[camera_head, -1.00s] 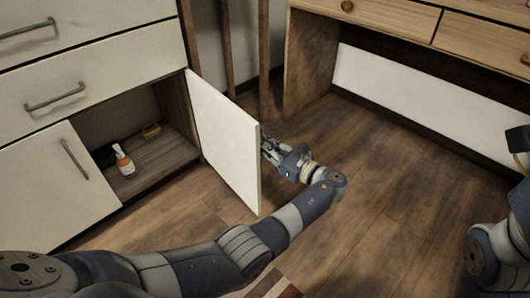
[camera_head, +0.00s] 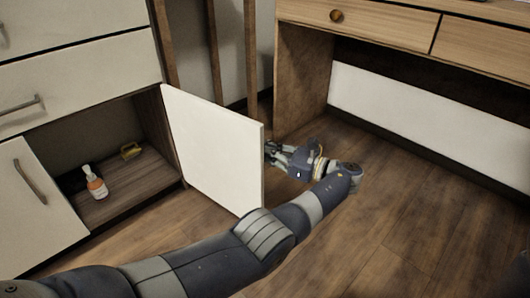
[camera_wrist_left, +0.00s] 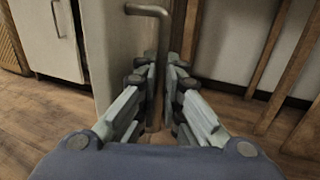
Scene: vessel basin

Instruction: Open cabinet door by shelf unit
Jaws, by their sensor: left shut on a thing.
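The white cabinet door (camera_head: 212,150) stands wide open, swung out from the right side of the lower cabinet opening (camera_head: 110,165). My left gripper (camera_head: 272,152) is at the outer face of the door, near its free edge, and is partly hidden by the door. In the left wrist view, the fingers of my left gripper (camera_wrist_left: 163,75) are shut on the door's metal handle (camera_wrist_left: 146,10), which runs down between them. The door (camera_wrist_left: 118,50) is at the left of the handle there. My right gripper is out of view.
An orange-and-white bottle (camera_head: 96,183) and a yellow item (camera_head: 131,150) sit inside the cabinet. Brown shelf posts (camera_head: 213,55) stand behind the door. A wooden desk (camera_head: 302,85) stands at the right. The floor (camera_head: 400,210) in front of the desk is clear.

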